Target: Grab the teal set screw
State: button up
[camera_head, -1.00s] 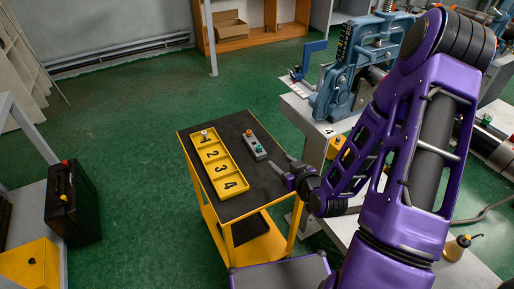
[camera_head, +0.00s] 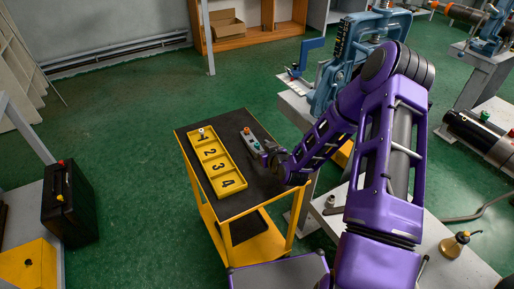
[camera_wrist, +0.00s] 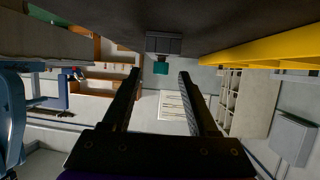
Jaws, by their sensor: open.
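A small grey block (camera_head: 251,139) lies on the dark cart top, with an orange piece at its far end. The teal set screw (camera_wrist: 161,68) sticks out from the grey block (camera_wrist: 164,43) in the wrist view, where the cart top is along the upper edge. My gripper (camera_wrist: 159,74) is open and empty, with one finger on each side of the teal screw in the picture. Whether the screw is between the tips or just beyond them I cannot tell. In the head view my gripper (camera_head: 266,154) is low over the cart, at the block's near end.
A yellow tray (camera_head: 243,186) with compartments marked 1 to 4 lies left of the block on the cart; a small metallic piece (camera_head: 201,131) is at compartment 1. A blue vise (camera_head: 335,90) stands on a bench at the right.

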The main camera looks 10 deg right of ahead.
aim_at(258, 145)
jog(key=shift+x, duration=1.5)
grip_shut()
